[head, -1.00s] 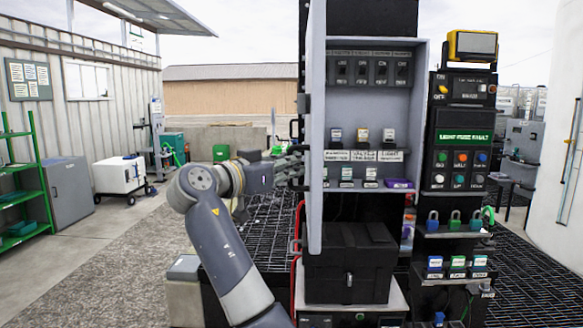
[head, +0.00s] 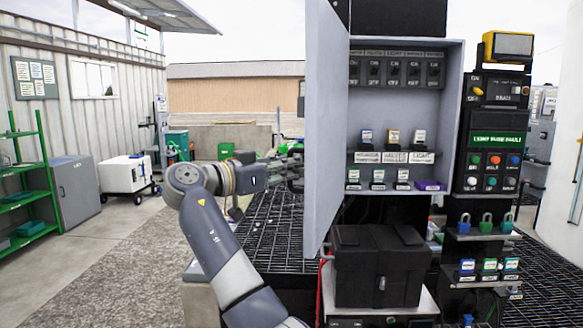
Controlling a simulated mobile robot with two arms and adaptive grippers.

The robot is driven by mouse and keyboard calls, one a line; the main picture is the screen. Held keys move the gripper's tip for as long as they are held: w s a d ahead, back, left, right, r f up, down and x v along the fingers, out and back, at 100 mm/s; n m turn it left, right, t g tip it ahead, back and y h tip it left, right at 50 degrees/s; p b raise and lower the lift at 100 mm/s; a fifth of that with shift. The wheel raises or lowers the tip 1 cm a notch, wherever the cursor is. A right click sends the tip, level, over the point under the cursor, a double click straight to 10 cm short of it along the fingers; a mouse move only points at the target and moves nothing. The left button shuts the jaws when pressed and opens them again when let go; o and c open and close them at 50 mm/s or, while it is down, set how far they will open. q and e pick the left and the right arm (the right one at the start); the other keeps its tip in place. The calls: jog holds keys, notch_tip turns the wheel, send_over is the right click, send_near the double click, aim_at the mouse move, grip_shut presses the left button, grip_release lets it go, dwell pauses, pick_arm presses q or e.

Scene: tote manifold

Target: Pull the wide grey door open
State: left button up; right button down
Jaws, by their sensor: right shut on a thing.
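The wide grey door (head: 325,120) stands open on the left side of the grey cabinet (head: 456,100). Its inner face shows, and its free edge points toward me. My right gripper (head: 292,165) is at the outer side of the door, near its free edge. It is shut on the door's handle, though the door edge hides the fingertips and most of the grip. Inside the cabinet are a row of black switches (head: 398,73) and shelves with small labelled blocks. My left gripper is not in view.
A black box (head: 380,265) stands below the cabinet. A black control panel (head: 493,130) with buttons and padlocks is on the right. Black grating (head: 270,235) lies under and beside my arm. Open ground is to the left, with a white wheeled cart (head: 127,174) farther back.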

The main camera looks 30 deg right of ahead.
jog(key=shift+a+f, duration=0.1)
jog(key=shift+f, duration=0.1)
jog(key=c, duration=1.7)
grip_release()
jog(key=shift+o, duration=0.2)
jog(key=shift+a+r, duration=0.15)
jog(key=shift+a, duration=0.1)
jog(key=shift+d, duration=0.1)
jog(key=s+a, duration=0.2)
jog(key=a, duration=1)
